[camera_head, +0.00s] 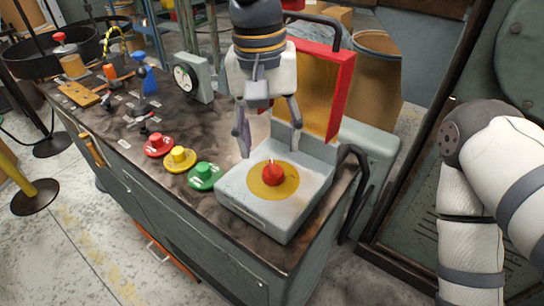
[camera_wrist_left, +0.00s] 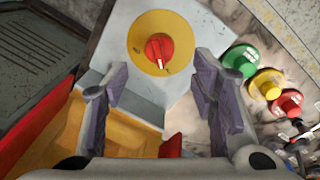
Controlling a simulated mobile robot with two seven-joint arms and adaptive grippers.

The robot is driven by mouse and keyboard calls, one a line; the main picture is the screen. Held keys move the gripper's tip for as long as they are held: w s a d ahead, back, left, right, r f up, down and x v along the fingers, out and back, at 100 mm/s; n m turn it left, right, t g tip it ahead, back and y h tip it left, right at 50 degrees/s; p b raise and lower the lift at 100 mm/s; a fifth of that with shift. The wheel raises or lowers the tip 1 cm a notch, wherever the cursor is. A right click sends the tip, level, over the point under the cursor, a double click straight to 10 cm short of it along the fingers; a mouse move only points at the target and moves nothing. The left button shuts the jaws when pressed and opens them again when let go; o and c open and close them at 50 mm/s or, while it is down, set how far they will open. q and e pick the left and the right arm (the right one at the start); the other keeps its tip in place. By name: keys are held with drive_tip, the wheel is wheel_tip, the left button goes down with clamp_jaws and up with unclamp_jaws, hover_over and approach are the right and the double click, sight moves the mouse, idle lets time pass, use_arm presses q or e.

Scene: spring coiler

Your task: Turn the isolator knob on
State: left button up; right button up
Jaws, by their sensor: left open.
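The isolator knob (camera_head: 272,174) is red with a pale pointer mark and sits on a round yellow plate (camera_head: 289,188). The plate is on top of a light grey box (camera_head: 240,204) at the bench's near right end. My left gripper (camera_head: 268,137) is open, above and behind the knob, and its fingers are apart from it. In the left wrist view the knob (camera_wrist_left: 158,47) shows at upper middle, beyond the two open fingertips (camera_wrist_left: 160,80), with nothing between them. The right arm shows at the right, but its gripper is out of view.
A raised red-edged panel (camera_head: 345,90) stands behind the grey box. Red (camera_head: 158,145), yellow (camera_head: 179,159) and green (camera_head: 204,176) round buttons line the bench (camera_head: 150,110) left of the box. A gauge box (camera_head: 193,78) and small tools stand farther back.

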sight(272, 165)
use_arm(q)
drive_tip(key=f, duration=0.6)
drive_tip(key=shift+d+f, duration=0.15)
drive_tip(key=shift+d, duration=0.05)
drive_tip(key=shift+w+f, duration=0.15)
drive_tip(key=c, duration=1.1)
drive_tip(key=shift+c, duration=0.2)
use_arm(e)
drive_tip(key=shift+f, duration=0.2)
